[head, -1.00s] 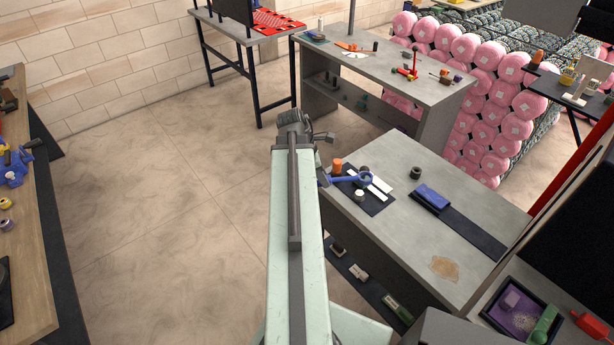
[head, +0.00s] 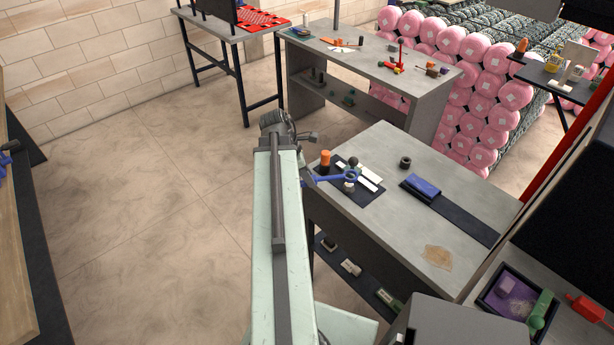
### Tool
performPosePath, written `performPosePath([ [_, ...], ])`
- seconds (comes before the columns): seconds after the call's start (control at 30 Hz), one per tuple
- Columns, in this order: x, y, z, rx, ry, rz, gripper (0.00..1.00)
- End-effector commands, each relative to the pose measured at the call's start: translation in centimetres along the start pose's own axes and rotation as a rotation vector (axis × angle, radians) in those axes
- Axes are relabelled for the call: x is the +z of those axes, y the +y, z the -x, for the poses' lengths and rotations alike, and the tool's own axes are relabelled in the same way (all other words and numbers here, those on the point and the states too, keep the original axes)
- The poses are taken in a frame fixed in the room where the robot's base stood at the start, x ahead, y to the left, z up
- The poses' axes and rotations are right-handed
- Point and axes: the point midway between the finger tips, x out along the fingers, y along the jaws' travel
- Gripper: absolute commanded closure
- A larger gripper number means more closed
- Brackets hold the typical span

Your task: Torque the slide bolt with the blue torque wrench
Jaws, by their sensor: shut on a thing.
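The blue torque wrench (head: 334,178) reaches out to the right of my arm, over the left end of the near grey bench. Its ring end (head: 350,176) is over the dark mat, beside a small pale round piece (head: 349,187). My gripper (head: 305,178) is shut on the wrench's left end and is mostly hidden behind my arm. I cannot tell for certain which small piece is the slide bolt, or whether the ring touches anything.
A dark ring (head: 405,162) and a blue block (head: 424,187) lie to the right on the bench. The floor at left is clear.

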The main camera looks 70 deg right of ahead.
Motion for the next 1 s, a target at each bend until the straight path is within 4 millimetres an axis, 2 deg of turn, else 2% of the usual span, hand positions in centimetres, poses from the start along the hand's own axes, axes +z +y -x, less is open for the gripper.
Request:
performPosePath([
  [0.03,-0.4,0.0,-1.0,0.000,0.000,0.000,1.00],
  [0.17,-0.9,0.0,-2.2,0.000,0.000,0.001,1.00],
  [0.23,-0.7,0.0,-1.6,0.000,0.000,0.001,1.00],
  [0.4,-0.7,0.0,-1.6,0.001,0.000,0.001,1.00],
  [1.0,-1.5,0.0,-3.1,0.001,0.000,0.003,1.00],
])
